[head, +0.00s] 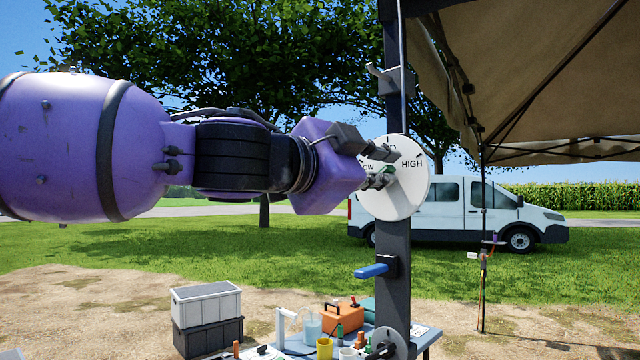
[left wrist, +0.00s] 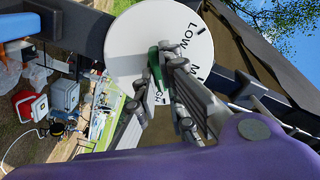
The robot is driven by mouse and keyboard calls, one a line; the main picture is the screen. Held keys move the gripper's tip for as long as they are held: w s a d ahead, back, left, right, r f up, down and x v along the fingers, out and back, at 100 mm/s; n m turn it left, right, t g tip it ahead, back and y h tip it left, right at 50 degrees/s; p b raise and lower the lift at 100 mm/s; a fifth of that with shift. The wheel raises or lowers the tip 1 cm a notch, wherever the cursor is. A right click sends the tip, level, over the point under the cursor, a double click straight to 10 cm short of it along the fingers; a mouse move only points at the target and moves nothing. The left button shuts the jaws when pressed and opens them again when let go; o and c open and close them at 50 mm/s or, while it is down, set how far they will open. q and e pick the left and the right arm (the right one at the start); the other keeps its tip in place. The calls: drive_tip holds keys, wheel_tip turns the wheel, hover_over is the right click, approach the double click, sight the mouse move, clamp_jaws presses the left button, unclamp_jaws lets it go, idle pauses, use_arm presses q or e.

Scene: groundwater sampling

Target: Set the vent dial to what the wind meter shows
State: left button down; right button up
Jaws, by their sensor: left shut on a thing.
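The vent dial (head: 412,193) is a white round plate on a dark post, with LOW at left, HIGH at right and a partly hidden middle word above. Its green knob (head: 387,169) shows between the fingers of my left gripper (head: 384,166), which is shut on it. The left wrist view also shows the dial plate (left wrist: 130,45) and the green knob (left wrist: 155,66) between the fingers. The knob's exact pointing is hard to read behind the fingers. I cannot make out a wind meter reading. My right gripper is not in view.
The dark post (head: 393,240) carries a blue handle (head: 371,271) below the dial. A table below holds an orange toolbox (head: 343,318) and cups. Grey crates (head: 206,304) stand left of it. A tan canopy (head: 540,60) hangs at right; a white van (head: 455,210) stands behind.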

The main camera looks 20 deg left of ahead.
use_arm(q)
drive_tip(key=n+b, duration=0.1)
drive_tip(key=n, duration=0.2)
drive_tip(key=n+b, duration=0.2)
drive_tip(key=n, duration=0.2)
drive_tip(key=n+b, duration=0.1)
drive_tip(key=n, duration=0.3)
drive_tip(key=shift+w+a+r+b, duration=0.15)
drive_tip(key=shift+a+b, duration=0.15)
drive_tip(key=shift+a, duration=0.05)
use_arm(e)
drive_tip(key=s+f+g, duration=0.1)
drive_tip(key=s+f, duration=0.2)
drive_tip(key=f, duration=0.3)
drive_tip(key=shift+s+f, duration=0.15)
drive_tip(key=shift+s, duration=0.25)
use_arm(q)
drive_tip(key=shift+m, duration=0.3)
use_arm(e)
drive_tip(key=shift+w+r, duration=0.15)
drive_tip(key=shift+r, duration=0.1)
